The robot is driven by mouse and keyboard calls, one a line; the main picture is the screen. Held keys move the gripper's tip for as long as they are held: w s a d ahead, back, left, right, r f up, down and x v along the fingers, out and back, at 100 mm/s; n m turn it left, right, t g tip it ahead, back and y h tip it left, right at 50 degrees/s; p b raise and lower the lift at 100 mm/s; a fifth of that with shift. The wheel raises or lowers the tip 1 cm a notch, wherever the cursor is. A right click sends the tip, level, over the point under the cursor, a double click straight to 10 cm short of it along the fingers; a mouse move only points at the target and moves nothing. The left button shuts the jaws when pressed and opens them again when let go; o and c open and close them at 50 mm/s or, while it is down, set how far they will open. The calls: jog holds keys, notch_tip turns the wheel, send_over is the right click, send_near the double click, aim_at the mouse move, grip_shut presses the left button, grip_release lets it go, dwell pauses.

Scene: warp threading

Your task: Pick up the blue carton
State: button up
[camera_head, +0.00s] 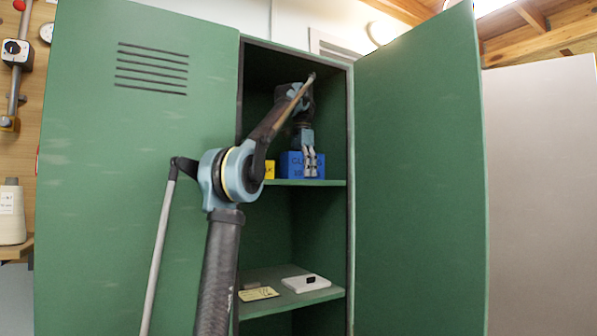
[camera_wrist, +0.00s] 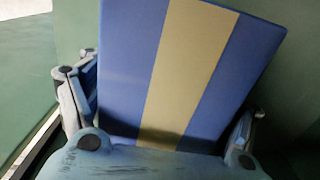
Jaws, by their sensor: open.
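The blue carton (camera_head: 289,160) stands on the upper shelf of the green locker in the head view, with dark lettering on its front. In the wrist view the blue carton (camera_wrist: 120,65) fills the middle, with a broad yellow stripe along it. My gripper (camera_head: 310,165) is in front of the carton's right part and hides some of it. In the wrist view my gripper (camera_wrist: 173,85) is open, with one finger on each side of the carton. I cannot tell whether the fingers touch it.
A yellow object (camera_head: 269,169) stands just left of the carton, partly hidden by my arm. The shelf (camera_head: 330,183) is narrow, between the locker walls. A lower shelf holds a white pad (camera_head: 300,286) and a yellow card (camera_head: 258,294).

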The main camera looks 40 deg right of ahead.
jog(key=c, duration=1.2)
jog(key=shift+r, duration=0.1)
